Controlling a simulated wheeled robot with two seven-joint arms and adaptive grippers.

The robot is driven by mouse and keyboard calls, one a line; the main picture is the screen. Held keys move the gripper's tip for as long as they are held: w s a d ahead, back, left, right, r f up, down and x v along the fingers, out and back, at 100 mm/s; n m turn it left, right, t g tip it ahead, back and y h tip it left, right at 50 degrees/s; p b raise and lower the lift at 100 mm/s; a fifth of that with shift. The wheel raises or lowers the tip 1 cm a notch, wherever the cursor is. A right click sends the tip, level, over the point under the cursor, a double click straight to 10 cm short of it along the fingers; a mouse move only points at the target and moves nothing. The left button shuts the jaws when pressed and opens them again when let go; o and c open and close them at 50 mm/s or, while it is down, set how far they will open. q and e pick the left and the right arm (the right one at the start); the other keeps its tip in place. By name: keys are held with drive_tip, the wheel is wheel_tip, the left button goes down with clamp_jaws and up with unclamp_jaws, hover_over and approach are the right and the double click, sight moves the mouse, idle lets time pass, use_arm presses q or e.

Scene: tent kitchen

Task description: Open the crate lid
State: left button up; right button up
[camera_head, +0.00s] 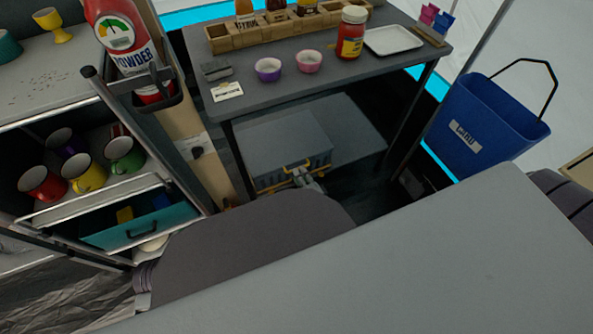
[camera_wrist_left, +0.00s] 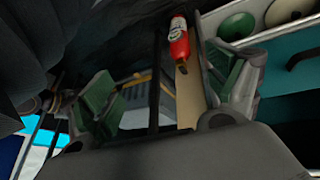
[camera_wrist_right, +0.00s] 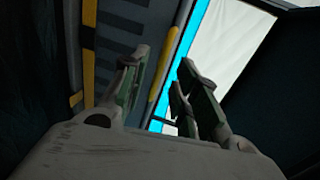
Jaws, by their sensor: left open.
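The crate (camera_head: 285,140), with a flat grey lid, stands on the floor under the table. Its lid looks shut, and a yellow handle shows on its near side. My right gripper (camera_head: 308,179) is low at this near side, close to the handle; contact cannot be told. In the right wrist view its fingers (camera_wrist_right: 163,85) stand apart, with the crate's dark slotted side (camera_wrist_right: 125,30) and yellow parts beyond them. My left gripper (camera_wrist_left: 165,90) is open and empty in its wrist view, with the crate (camera_wrist_left: 135,115) beyond it. It does not show in the head view.
The table (camera_head: 290,85) above the crate carries bowls, a jar, a white tray and a bottle rack. A shelf with mugs (camera_head: 90,175) is at left. A blue bin (camera_head: 490,125) hangs at right. The table's legs stand beside the crate.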

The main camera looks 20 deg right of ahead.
use_arm(q)
drive_tip(key=shift+w+d+f+t+b, duration=0.2)
drive_tip(key=shift+f+b, duration=0.1)
drive_tip(key=shift+f, duration=0.4)
drive_tip(key=shift+w+d+f+t+b, duration=0.1)
drive_tip(key=shift+d+f+b, duration=0.15)
drive_tip(key=shift+f, duration=0.4)
use_arm(e)
drive_tip(key=shift+x, duration=2.1)
use_arm(q)
drive_tip(key=shift+a, duration=0.1)
drive_tip(key=shift+s, duration=0.1)
use_arm(e)
clamp_jaws()
